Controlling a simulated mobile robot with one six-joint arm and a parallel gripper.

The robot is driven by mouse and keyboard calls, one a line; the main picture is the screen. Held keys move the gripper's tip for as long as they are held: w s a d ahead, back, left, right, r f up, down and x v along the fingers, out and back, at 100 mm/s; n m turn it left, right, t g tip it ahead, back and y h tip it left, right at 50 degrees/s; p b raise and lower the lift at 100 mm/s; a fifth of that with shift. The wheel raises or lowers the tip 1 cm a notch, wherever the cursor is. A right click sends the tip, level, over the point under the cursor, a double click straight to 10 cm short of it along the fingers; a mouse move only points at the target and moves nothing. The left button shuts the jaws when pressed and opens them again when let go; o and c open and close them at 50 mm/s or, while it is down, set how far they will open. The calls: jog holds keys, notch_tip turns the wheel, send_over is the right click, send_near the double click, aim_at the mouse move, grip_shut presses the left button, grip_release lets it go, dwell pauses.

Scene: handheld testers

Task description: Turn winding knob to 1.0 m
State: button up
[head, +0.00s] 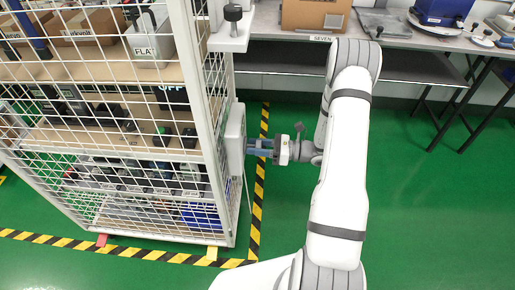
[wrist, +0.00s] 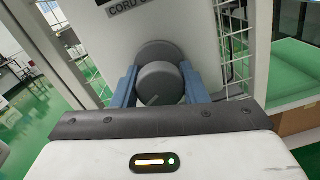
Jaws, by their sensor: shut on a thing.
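The winding knob (wrist: 157,84) is a grey round knob with a light pointer line, in front of a larger grey disc, in the middle of the wrist view. A panel with a label reading "CORD C..." stands behind it, the rest cut off. My gripper (wrist: 163,86) has its blue fingers on both sides of the knob and is shut on it. In the head view my gripper (head: 250,147) reaches left to a white box (head: 235,140) on the side of the cage shelf. The knob is hidden there by the fingers. I see no length readout.
A white wire cage (head: 120,130) with shelves of devices stands at the left. Yellow-black tape (head: 259,180) marks the green floor around it. A bench (head: 300,39) with a cardboard box (head: 315,14) is at the back.

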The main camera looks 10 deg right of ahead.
jog(key=n+b, duration=0.1)
jog(key=n, duration=0.2)
jog(key=n+b, duration=0.1)
jog(key=n, duration=0.1)
jog(key=shift+f+n+g+y+b, duration=0.1)
jog(key=shift+n+g+y+b, duration=0.2)
jog(key=shift+n+b, duration=0.1)
jog(key=n+b, duration=0.3)
jog(key=n, duration=0.3)
jog(key=shift+b, duration=0.35)
jog(key=o, duration=1)
jog(key=shift+c, duration=0.2)
jog(key=p+v, duration=0.1)
jog(key=v, duration=0.6)
jog(key=shift+d, duration=0.4)
